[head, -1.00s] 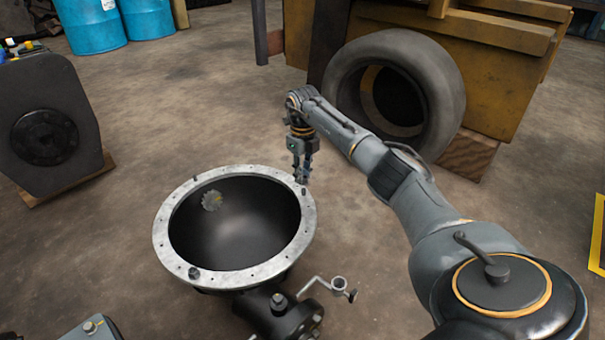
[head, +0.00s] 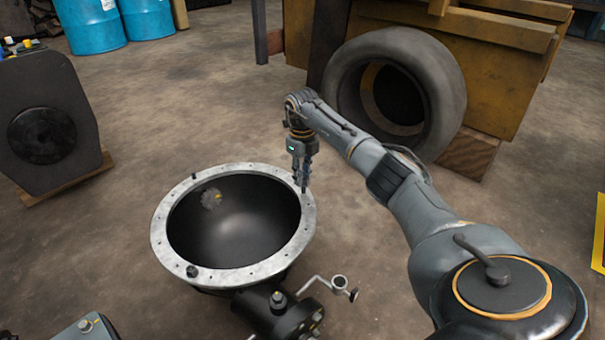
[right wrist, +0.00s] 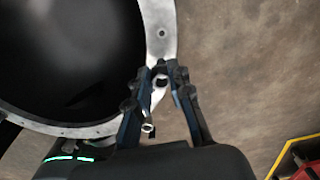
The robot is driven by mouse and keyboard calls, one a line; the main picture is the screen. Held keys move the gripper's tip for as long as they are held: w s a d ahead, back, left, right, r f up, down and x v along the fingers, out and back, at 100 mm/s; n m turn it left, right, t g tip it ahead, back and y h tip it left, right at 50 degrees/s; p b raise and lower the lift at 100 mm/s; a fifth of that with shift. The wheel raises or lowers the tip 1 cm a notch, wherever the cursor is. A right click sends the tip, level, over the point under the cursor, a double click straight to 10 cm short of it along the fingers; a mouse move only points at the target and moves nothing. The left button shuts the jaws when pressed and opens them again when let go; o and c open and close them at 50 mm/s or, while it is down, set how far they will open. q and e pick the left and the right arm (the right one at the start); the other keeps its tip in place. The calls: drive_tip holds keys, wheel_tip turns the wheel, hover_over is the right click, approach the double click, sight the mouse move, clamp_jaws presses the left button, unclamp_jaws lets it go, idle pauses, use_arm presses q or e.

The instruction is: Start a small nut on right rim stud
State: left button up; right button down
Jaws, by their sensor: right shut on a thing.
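The round housing's pale metal rim (head: 290,255) faces up around a dark bowl. A short dark stud (head: 194,176) stands on the rim at its back left. My right gripper (head: 302,187) points down at the right side of the rim. In the right wrist view its fingers (right wrist: 164,72) are shut on a small nut (right wrist: 159,81), just over the rim's edge. The right rim stud is hidden by the fingers and nut, so I cannot tell whether the nut touches it. My left gripper is not in view.
A dark knob (head: 193,271) sits at the rim's front left. A crank handle (head: 330,287) sticks out below the rim at the right. A large tyre (head: 440,75) leans against a yellow body (head: 490,55) behind my right arm. Bare floor lies right of the rim.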

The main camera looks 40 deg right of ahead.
drive_tip(key=shift+f+b, duration=0.3)
drive_tip(key=shift+f, duration=0.85)
